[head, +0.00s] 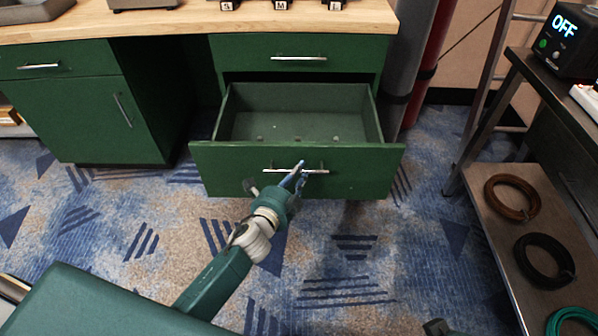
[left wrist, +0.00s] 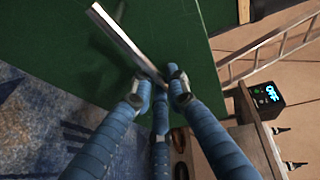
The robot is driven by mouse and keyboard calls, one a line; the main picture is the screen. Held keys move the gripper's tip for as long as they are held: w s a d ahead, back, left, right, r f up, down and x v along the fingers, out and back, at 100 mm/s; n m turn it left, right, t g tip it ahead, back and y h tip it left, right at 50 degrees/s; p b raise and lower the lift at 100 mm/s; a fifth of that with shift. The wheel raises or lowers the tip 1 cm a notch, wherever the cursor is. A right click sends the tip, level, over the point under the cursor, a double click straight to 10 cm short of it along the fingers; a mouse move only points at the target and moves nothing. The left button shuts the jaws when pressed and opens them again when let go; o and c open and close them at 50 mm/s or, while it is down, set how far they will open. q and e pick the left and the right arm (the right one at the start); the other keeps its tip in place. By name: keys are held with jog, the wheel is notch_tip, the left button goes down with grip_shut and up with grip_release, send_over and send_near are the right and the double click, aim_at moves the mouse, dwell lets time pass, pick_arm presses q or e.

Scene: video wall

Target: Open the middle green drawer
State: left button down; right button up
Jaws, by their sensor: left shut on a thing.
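The middle green drawer (head: 220,160) is pulled far out of the cabinet under the wooden counter, and its empty grey-green inside shows from above. Its silver bar handle (head: 318,171) is on the front panel. My left gripper (head: 298,175) is at the handle, shut on it near its middle. In the left wrist view, the blue fingers of my left gripper (left wrist: 160,82) close around one end of the visible part of the handle (left wrist: 122,40), against the green drawer front (left wrist: 50,30).
A closed top drawer (head: 340,50) sits above the open one. A green cabinet (head: 85,115) stands at left. At right, a metal rack (head: 490,225) holds coiled cables, with a box reading OFF (head: 568,40) on top.

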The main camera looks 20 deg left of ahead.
pick_arm(q)
jog(key=c, duration=2)
grip_release()
jog(key=shift+s, duration=0.1)
jog(key=v, duration=1.1)
jog(key=shift+s+r, duration=0.1)
jog(key=shift+s, duration=0.3)
